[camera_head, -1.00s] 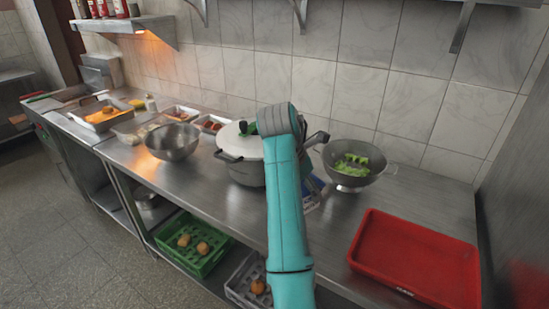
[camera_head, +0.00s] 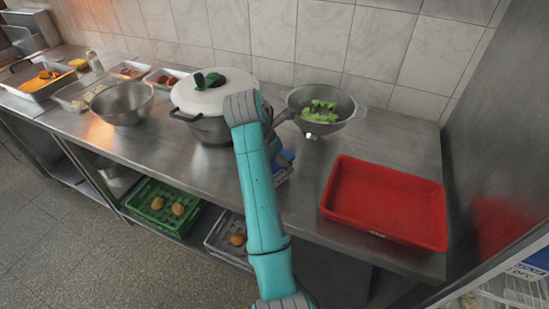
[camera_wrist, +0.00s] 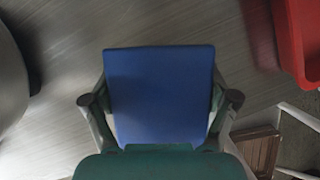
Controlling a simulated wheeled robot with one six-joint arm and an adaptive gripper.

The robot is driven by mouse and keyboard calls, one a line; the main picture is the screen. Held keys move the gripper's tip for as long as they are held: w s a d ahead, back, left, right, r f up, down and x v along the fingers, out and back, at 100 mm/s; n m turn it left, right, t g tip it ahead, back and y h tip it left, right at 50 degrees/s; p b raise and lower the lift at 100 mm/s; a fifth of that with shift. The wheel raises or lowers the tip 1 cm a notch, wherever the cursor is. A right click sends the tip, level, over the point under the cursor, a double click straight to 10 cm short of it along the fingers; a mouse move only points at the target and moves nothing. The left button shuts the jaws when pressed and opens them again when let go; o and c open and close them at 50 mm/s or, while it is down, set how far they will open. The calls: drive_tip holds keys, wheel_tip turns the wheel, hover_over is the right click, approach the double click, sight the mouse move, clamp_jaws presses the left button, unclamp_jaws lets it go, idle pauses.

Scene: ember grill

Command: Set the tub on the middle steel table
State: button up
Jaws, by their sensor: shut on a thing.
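The tub shows in the wrist view as a blue rectangular top (camera_wrist: 160,85), square between the fingers of my gripper (camera_wrist: 160,103), which is shut on it. In the head view only a small blue and pale part of the tub (camera_head: 286,158) shows beside my teal arm; the arm hides the rest and most of my gripper. The tub is over or on the front part of the steel table (camera_head: 315,180), between the lidded pot and the red tray. I cannot tell whether its bottom touches the steel.
A white-lidded pot (camera_head: 213,95) and a metal colander with greens (camera_head: 325,128) stand behind. A red tray (camera_head: 388,203) is at right, a steel bowl (camera_head: 122,103) at left. Green (camera_head: 150,210) and grey crates sit on the lower shelf. Bare steel lies between the arm and the tray.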

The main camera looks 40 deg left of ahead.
drive_tip(key=shift+f, duration=0.15)
drive_tip(key=shift+f, duration=0.15)
drive_tip(key=o, duration=1.4)
drive_tip(key=shift+o, duration=0.2)
